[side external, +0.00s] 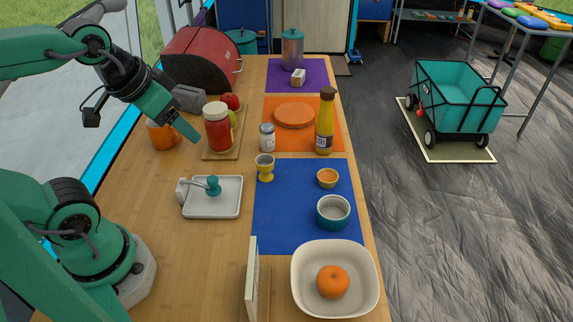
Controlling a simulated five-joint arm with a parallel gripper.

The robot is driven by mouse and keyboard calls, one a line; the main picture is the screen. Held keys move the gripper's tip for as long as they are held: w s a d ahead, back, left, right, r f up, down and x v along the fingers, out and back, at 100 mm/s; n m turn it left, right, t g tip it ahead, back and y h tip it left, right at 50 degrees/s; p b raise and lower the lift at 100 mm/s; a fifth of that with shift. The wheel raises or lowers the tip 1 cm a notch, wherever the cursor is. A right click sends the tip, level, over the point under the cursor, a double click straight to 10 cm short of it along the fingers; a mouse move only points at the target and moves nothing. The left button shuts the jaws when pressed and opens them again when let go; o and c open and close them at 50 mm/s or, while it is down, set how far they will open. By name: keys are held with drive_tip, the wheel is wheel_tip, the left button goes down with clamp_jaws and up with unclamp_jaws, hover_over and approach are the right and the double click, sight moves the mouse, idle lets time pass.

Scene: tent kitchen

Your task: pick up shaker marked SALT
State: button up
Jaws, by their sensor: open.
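A small pale shaker (267,138) with a grey cap stands upright at the left edge of the orange mat (310,146). Its label is too small to read, so I cannot tell whether it says SALT. My gripper (188,133) is open and points down to the right, above the table and left of the red jar. It is apart from the shaker, with the red jar between them in this view. Nothing shows between its fingers, though one finger largely hides the other.
The red jar (218,130) stands on a wooden board (222,154). An orange mug (162,137) is at the gripper's left. An orange plate (294,115) and yellow bottle (325,125) are right of the shaker. A yellow egg cup (265,169) stands just in front.

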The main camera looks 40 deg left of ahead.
drive_tip(key=g, duration=0.4)
hover_over(267, 125)
drive_tip(key=s+d, duration=0.3)
drive_tip(key=s, duration=0.3)
wheel_tip(267, 125, down, 7)
drive_tip(key=shift+m+g, duration=0.4)
drive_tip(key=shift+g, duration=0.4)
drive_tip(key=w+a+f, duration=0.1)
drive_tip(key=w+f, duration=0.1)
drive_tip(key=f, duration=0.1)
drive_tip(key=w+a+f, duration=0.1)
drive_tip(key=w+f, duration=0.1)
drive_tip(key=f, duration=0.1)
drive_tip(key=w+a+f, duration=0.1)
drive_tip(key=w+f, duration=0.1)
drive_tip(key=f, duration=0.1)
drive_tip(key=shift+f, duration=0.15)
drive_tip(key=shift+w+f, duration=0.1)
drive_tip(key=shift+f, duration=0.15)
drive_tip(key=shift+f, duration=0.1)
drive_tip(key=shift+f, duration=1.2)
drive_tip(key=shift+f, duration=0.1)
